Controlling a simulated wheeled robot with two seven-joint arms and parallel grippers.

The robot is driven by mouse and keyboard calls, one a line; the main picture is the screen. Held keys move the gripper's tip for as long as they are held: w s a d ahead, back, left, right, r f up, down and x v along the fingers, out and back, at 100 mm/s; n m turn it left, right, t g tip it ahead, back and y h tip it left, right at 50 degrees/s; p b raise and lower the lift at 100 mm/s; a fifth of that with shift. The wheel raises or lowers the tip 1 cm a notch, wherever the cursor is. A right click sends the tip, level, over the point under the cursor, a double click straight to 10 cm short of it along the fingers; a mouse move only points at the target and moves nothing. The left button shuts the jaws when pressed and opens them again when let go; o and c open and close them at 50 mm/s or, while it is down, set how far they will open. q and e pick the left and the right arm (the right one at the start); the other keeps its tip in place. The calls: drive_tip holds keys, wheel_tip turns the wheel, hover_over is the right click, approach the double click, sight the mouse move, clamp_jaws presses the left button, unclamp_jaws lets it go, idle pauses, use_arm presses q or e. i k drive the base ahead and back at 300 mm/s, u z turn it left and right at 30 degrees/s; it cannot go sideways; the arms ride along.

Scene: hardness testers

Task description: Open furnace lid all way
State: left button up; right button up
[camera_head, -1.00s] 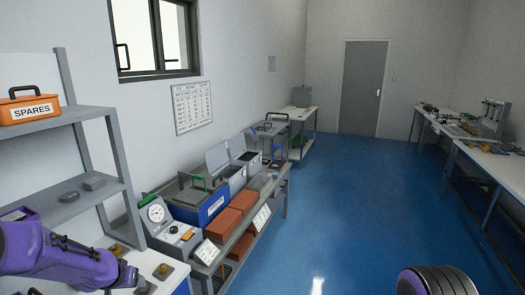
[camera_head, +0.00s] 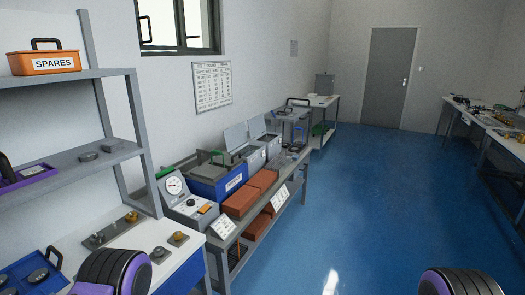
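A blue box (camera_head: 230,186) with a grey top (camera_head: 206,174) stands on the grey bench beside the wall; its top looks shut or nearly so. Behind it stand two smaller grey boxes with their lids (camera_head: 236,135) raised. None of these carries a label I can read, so I cannot tell for certain which is the furnace. Both my grippers are out of view. Only a dark ribbed, purple-edged part of my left arm shows at the bottom left, and a similar part of my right arm at the bottom right. Neither touches the bench.
A dial gauge unit (camera_head: 175,186) and red-brown blocks (camera_head: 241,201) crowd the bench front. A shelf with an orange SPARES box (camera_head: 45,64) and a white table (camera_head: 135,262) with small metal parts stand at left. Blue floor (camera_head: 380,220) is clear to the right.

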sight(215, 172)
drive_tip(key=z, duration=0.3)
drive_tip(key=i, duration=0.85)
drive_tip(key=z, duration=0.25)
